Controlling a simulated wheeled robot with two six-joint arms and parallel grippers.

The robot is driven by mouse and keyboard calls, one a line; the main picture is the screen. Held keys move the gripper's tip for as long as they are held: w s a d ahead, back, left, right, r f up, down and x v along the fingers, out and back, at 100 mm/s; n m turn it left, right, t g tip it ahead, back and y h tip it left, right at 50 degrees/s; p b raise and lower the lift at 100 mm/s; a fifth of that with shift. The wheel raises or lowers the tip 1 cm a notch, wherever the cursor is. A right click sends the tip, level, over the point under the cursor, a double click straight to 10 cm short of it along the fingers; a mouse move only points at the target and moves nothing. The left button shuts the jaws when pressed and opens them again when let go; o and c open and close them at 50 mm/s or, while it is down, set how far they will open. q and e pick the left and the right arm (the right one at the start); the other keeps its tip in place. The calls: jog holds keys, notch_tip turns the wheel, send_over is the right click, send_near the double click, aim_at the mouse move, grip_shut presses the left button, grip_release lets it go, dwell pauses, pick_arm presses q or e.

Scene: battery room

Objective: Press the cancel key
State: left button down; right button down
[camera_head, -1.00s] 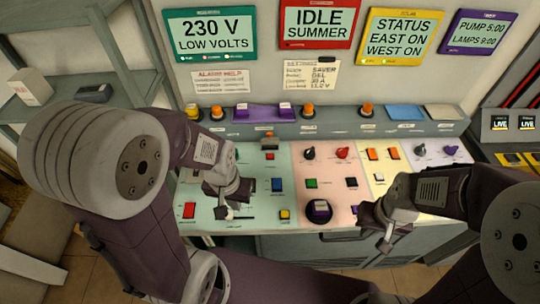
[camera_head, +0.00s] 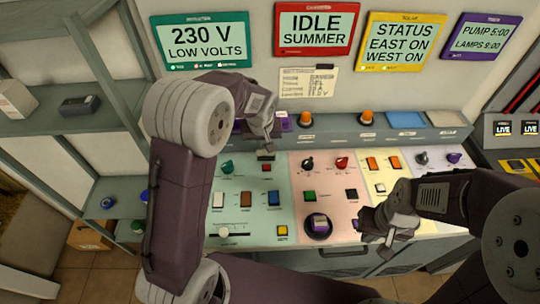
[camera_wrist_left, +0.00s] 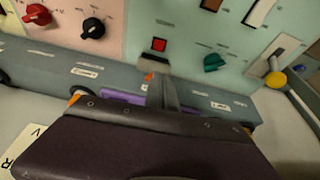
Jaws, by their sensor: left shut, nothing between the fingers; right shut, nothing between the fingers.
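A console with a pale green section (camera_head: 250,215) and a pink section (camera_head: 330,180) carries several keys and knobs. Their small labels are too blurred for me to tell which is the cancel key. My left gripper (camera_head: 266,155) is shut and empty at the top of the green section, close to a small red key (camera_head: 266,168). In the left wrist view the red key (camera_wrist_left: 159,45) lies just beyond the gripper tip (camera_wrist_left: 155,75); I cannot tell whether they touch. My right gripper (camera_head: 386,238) is shut and empty over the console's front edge.
A ledge with orange lamps (camera_head: 305,119) runs behind. Screens hang on the wall.

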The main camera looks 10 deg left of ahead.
aim_at(266, 166)
pick_arm(q)
jog(key=shift+g, duration=0.3)
jog(key=x, duration=0.4)
jog(key=d+x, duration=0.1)
jog(key=x, duration=0.3)
jog(key=s+d+p+x, duration=0.1)
jog(key=x, duration=0.3)
jog(key=shift+s+a+f, duration=0.1)
jog(key=shift+f, duration=0.3)
pick_arm(e)
jog(key=shift+s+r, duration=0.4)
jog(key=shift+r, duration=0.15)
